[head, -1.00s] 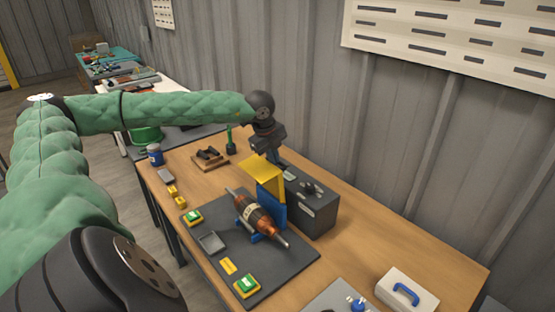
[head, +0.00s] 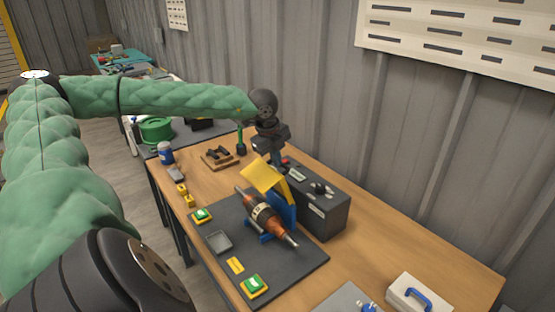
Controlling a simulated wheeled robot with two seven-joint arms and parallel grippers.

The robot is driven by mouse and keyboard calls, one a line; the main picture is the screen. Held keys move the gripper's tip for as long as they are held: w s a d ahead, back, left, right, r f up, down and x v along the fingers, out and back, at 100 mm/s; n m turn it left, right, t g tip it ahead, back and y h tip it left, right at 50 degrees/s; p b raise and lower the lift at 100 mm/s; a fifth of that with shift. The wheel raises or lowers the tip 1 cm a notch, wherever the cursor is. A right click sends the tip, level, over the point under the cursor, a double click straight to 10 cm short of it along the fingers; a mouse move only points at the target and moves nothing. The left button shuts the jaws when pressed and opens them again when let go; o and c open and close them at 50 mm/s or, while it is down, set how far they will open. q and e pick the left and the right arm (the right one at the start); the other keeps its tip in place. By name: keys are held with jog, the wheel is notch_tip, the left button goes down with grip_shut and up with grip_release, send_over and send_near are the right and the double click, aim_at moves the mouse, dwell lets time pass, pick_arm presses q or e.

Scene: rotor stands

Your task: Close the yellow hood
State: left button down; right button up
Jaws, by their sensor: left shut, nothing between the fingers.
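The yellow hood (head: 264,178) stands raised and tilted on the blue rotor stand (head: 286,212), above the rotor (head: 264,216) with its copper-coloured body and steel shaft. The hood is not down over the rotor. My left gripper (head: 278,160) points down just behind the hood's upper edge, between it and the dark grey box. Its fingers are shut and empty, and their tips are partly hidden by the hood. I cannot tell whether they touch it. My right gripper is not in view.
The dark grey box (head: 322,212) with a knob stands close behind the stand. The dark mat (head: 291,270) also bears green-topped yellow button boxes (head: 254,286) and a small grey tray (head: 218,242). A white case (head: 410,296) stands front right. Bare tabletop (head: 390,250) lies to the right.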

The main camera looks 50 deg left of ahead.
pick_arm(q)
jog(key=shift+s+f, duration=0.15)
jog(key=shift+f, duration=0.25)
jog(key=shift+s+f+b, duration=0.2)
jog(key=shift+s+b, duration=0.2)
jog(key=shift+b, duration=0.25)
jog(key=shift+s+a+b, duration=0.1)
jog(key=shift+s+b, duration=0.45)
jog(key=shift+s, duration=0.2)
jog(key=shift+w+a+r, duration=0.15)
jog(key=shift+w, duration=0.1)
jog(key=c, duration=1.4)
grip_release()
jog(key=shift+s+r, duration=0.1)
jog(key=shift+r, duration=0.05)
jog(key=shift+o, duration=0.8)
jog(key=shift+r, duration=0.6)
jog(key=shift+s+v, duration=0.2)
jog(key=shift+v, duration=1.05)
jog(key=shift+r, duration=0.7)
jog(key=shift+s+r, duration=0.25)
jog(key=shift+r, duration=0.2)
